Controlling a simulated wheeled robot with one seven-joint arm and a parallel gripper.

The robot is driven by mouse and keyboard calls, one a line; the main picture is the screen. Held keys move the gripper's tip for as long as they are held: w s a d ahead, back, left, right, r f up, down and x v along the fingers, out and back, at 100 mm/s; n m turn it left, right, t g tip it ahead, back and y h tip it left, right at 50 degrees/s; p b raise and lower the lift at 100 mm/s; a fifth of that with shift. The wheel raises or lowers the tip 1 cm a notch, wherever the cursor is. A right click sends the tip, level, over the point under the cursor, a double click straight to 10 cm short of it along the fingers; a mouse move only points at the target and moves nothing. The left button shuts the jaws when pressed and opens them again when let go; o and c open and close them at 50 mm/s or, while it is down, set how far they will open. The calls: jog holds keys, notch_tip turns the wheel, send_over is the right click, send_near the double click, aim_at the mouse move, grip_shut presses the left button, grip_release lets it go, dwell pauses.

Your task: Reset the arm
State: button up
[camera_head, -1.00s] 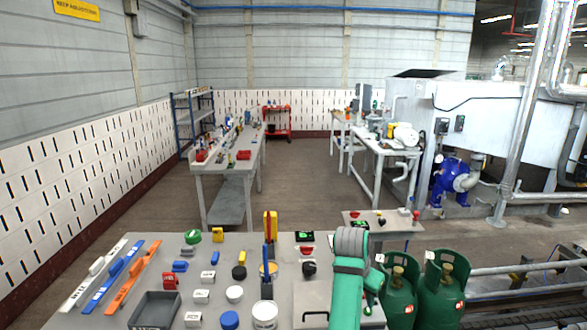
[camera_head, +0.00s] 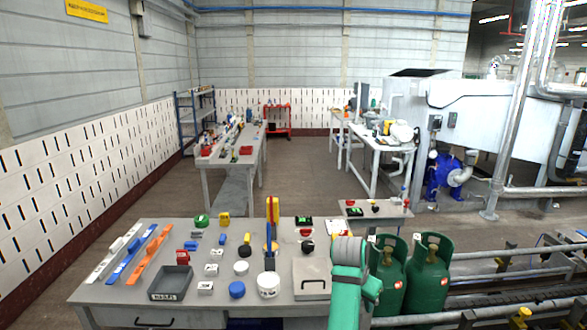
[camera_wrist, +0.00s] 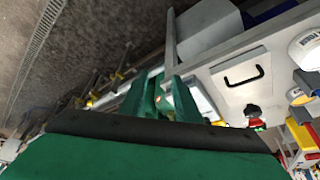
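My arm, teal with a grey ribbed joint, rises at the lower right of the head view, beside the workbench's right end. It hides part of the bench and the left gas cylinder's edge. My gripper (camera_wrist: 160,88) shows in the wrist view as two green fingers with a gap between their tips. I see nothing held in that gap. The fingers appear in front of the bench's edge and the floor. In the head view the fingers cannot be made out.
The grey workbench (camera_head: 120,290) carries a grey tray (camera_head: 170,283), coloured bars, blocks and small parts. Two green gas cylinders (camera_head: 388,270) (camera_head: 428,275) stand right of my arm. Rails run at the lower right. Open floor (camera_head: 300,180) lies behind the bench.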

jog(key=s+a+f+n+t, duration=0.15)
jog(key=s+f, duration=0.25)
jog(key=f, duration=0.4)
jog(key=s+a+f+n+t, duration=0.1)
jog(key=s+a+f, duration=0.2)
jog(key=f, duration=0.5)
jog(key=s+a+f+n+t, duration=0.1)
jog(key=s+a+f+t, duration=0.2)
jog(key=f, duration=0.5)
jog(key=s+a+f+n, duration=0.25)
jog(key=s+f, duration=0.25)
jog(key=s, duration=0.5)
jog(key=s+a+r+n+t+y, duration=0.1)
jog(key=s+a+t, duration=0.15)
jog(key=s, duration=0.65)
jog(key=s+a+r+t+y, duration=0.1)
jog(key=s+a, duration=0.3)
jog(key=s, duration=0.4)
jog(key=s+a+r+n+t+y, duration=0.1)
jog(key=s+a+r+t, duration=0.1)
jog(key=s+r, duration=1.4)
jog(key=shift+s+a+r+n+t, duration=0.3)
jog(key=shift+s+a+r+t, duration=0.1)
jog(key=shift+t, duration=0.1)
